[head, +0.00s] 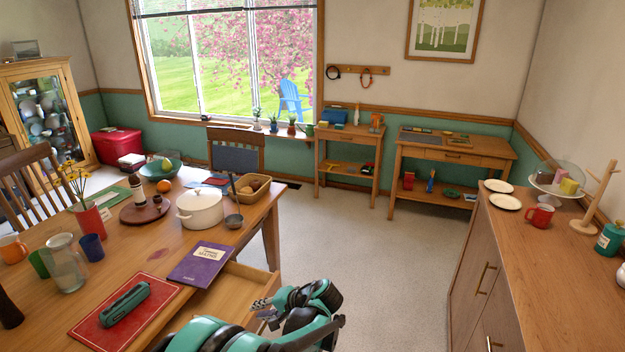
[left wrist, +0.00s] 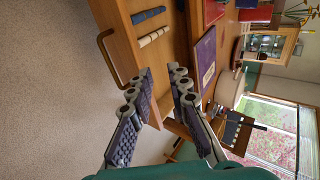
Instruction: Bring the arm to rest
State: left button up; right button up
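My left arm, teal and black, comes into the head view at the bottom. Its left gripper (head: 263,306) is by the front of the table's open drawer (head: 235,290). In the left wrist view the two dark padded fingers of this gripper (left wrist: 162,76) stand apart with nothing between them. The drawer shows beyond the fingertips, with its curved handle (left wrist: 106,58), a dark blue bar (left wrist: 148,14) and a pale segmented strip (left wrist: 153,36) inside. I cannot tell whether the fingers touch the drawer. My right gripper is not in view.
The wooden table (head: 130,250) holds a purple book (head: 203,263), a white pot (head: 200,208) and a red mat (head: 90,325) with a green object (head: 125,303). A wooden sideboard (head: 520,250) stands at right. Carpet (head: 375,255) between them is clear.

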pick_arm(q)
jog(key=s+a+r+n+h, duration=0.1)
jog(key=s+a+r+h, duration=0.4)
jog(key=s+r, duration=0.5)
jog(key=s+d+f+n+t+h, duration=0.1)
jog(key=s+f+n+t+h, duration=0.1)
jog(key=s, duration=1.4)
jog(key=shift+s+d+n+t+h, duration=0.35)
jog(key=shift+n+h, duration=0.35)
jog(key=shift+h, duration=0.4)
